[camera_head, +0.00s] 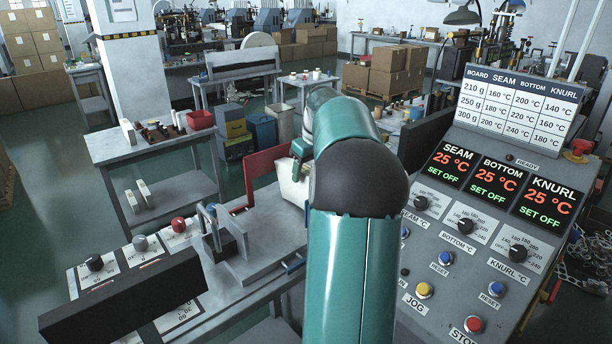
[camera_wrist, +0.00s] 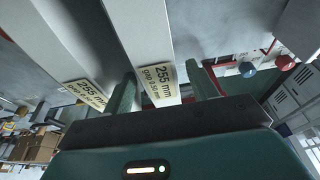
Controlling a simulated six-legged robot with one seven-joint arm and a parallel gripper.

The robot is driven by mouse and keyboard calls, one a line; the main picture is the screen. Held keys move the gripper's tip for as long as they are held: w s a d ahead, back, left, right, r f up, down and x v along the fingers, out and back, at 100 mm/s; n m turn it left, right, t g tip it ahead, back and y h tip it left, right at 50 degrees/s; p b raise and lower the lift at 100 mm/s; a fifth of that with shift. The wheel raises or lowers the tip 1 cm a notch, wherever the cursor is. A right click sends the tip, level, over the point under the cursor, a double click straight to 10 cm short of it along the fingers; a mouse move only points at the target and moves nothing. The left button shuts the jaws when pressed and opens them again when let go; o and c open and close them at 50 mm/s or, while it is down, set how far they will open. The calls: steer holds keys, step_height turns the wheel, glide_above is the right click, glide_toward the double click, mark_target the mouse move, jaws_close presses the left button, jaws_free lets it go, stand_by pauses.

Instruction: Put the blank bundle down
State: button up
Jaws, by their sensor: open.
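A white block (camera_head: 292,184), which looks like the blank bundle, stands at the red-edged holder on the machine bench. Its right side is hidden behind my arm. My gripper shows in the wrist view (camera_wrist: 164,85), with its two green fingers apart. A pale bar (camera_wrist: 140,32) with a label reading 255 mm lies between the fingers in that view, with dark gaps beside it. I cannot tell whether this bar is part of the bundle or whether either finger touches it. In the head view my arm hides most of the gripper.
A second labelled pale bar (camera_wrist: 58,35) lies left in the wrist view. The red holder (camera_head: 262,172) and a metal fixture (camera_head: 240,240) are close by. The control panel (camera_head: 475,215) stands right. A grey cart (camera_head: 120,147) with a red bin stands left; open floor lies beyond it.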

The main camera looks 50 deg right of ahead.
steer(key=v, duration=0.9)
steer(key=shift+s+r, duration=0.1)
steer(key=shift+r, duration=0.2)
steer(key=shift+s, duration=0.1)
